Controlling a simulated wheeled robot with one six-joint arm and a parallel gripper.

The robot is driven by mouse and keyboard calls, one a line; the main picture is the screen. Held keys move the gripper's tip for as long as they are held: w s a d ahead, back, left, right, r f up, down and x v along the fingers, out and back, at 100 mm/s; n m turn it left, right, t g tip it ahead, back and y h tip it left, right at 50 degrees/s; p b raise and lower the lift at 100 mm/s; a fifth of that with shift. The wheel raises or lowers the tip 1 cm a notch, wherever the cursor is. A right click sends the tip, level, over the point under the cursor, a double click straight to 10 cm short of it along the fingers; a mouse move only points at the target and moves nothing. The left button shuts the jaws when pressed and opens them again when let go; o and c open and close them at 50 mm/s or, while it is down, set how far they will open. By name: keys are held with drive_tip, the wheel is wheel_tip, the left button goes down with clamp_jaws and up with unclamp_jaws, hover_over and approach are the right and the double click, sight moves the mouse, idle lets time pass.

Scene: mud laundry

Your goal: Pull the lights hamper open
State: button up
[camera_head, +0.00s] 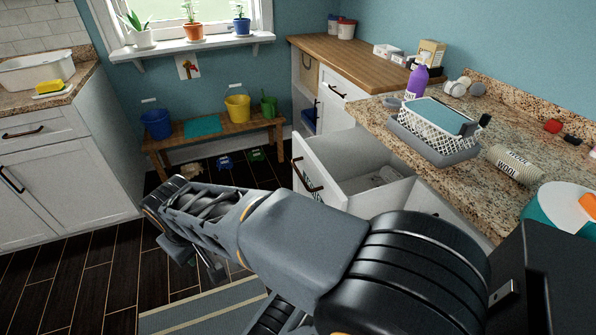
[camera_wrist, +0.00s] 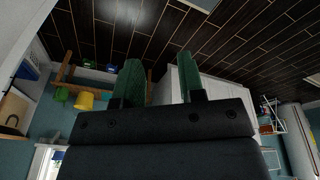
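A white pull-out front (camera_head: 322,168) with a dark bar handle (camera_head: 306,176) stands open from the counter on the right in the head view. A dark green label shows in part on its front; my arm covers the rest, so I cannot read it or confirm it is the lights hamper. Pale cloth-like contents (camera_head: 376,181) lie inside. My gripper (camera_wrist: 158,62) is open and empty in the wrist view, its two green-padded fingers well apart. In the head view it hangs left of the pull-out, apart from the handle.
A wooden bench (camera_head: 213,140) with blue (camera_head: 156,124) and yellow (camera_head: 238,108) buckets stands at the back wall. The granite counter (camera_head: 400,130) holds a white basket and a purple bottle. White cabinets (camera_head: 60,180) stand left. Dark floor (camera_head: 75,275) between is clear, with a striped rug (camera_head: 205,311).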

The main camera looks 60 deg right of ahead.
drive_tip(key=w+d+f+m+g+h+b, duration=0.1)
drive_tip(key=d+g+h, duration=0.15)
drive_tip(key=d, duration=0.25)
drive_tip(key=w+d+f+m+g+h, duration=0.1)
drive_tip(key=d+m+g+h, duration=0.15)
drive_tip(key=d, duration=0.35)
drive_tip(key=m+g+h+b, duration=0.1)
drive_tip(key=m+g+h, duration=0.2)
drive_tip(key=g+h, duration=0.3)
approach(297, 172)
drive_tip(key=shift+h, duration=0.4)
drive_tip(key=shift+f+b+x, duration=0.2)
drive_tip(key=shift+b+x, duration=0.15)
drive_tip(key=shift+x, duration=2.25)
drive_tip(key=shift+f+b+x, duration=0.2)
drive_tip(key=shift+b+x, duration=0.15)
drive_tip(key=shift+x, duration=2.3)
drive_tip(key=shift+a, duration=0.15)
drive_tip(key=shift+c, duration=0.5)
clamp_jaws()
